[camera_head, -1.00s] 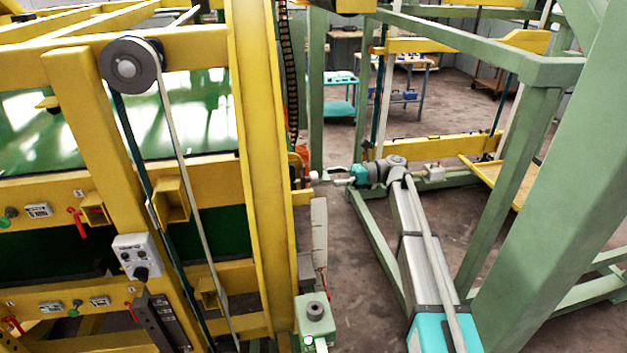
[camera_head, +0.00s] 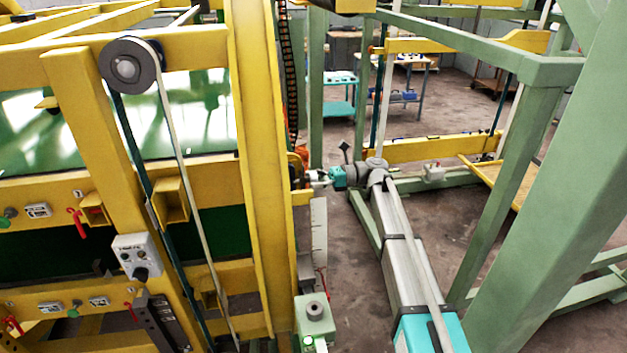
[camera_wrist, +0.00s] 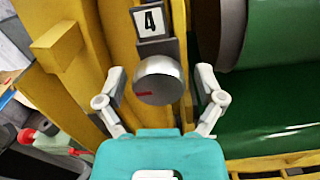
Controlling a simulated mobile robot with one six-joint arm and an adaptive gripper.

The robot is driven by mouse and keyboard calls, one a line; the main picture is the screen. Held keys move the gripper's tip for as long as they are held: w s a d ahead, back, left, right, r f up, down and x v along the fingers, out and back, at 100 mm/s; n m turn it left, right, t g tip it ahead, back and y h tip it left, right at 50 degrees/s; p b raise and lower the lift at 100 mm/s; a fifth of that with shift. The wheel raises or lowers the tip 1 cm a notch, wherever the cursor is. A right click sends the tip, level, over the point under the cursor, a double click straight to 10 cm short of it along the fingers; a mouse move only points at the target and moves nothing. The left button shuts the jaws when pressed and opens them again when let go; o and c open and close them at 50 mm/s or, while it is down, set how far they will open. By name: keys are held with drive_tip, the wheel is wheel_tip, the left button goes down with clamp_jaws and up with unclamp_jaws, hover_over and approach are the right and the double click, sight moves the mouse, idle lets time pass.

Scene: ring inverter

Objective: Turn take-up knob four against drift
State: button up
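Take-up knob four (camera_wrist: 160,82) is a round silver knob with a red mark at its lower left edge. It sits under a white plate with a black 4 (camera_wrist: 150,21) in the wrist view. My gripper (camera_wrist: 161,80) is open, with one finger on each side of the knob. A gap shows between each finger and the knob. In the head view my gripper (camera_head: 316,179) reaches left to the yellow frame's right edge, where the knob is too small to make out.
A yellow beam (camera_head: 262,150) stands beside the gripper, with a green control box (camera_head: 314,318) below. A large roller and green belt (camera_wrist: 270,110) lie right of the knob in the wrist view. Green frame posts (camera_head: 560,180) stand right of my arm.

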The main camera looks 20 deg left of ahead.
drive_tip(key=c, duration=0.9)
drive_tip(key=shift+o, duration=0.2)
drive_tip(key=shift+n, duration=0.5)
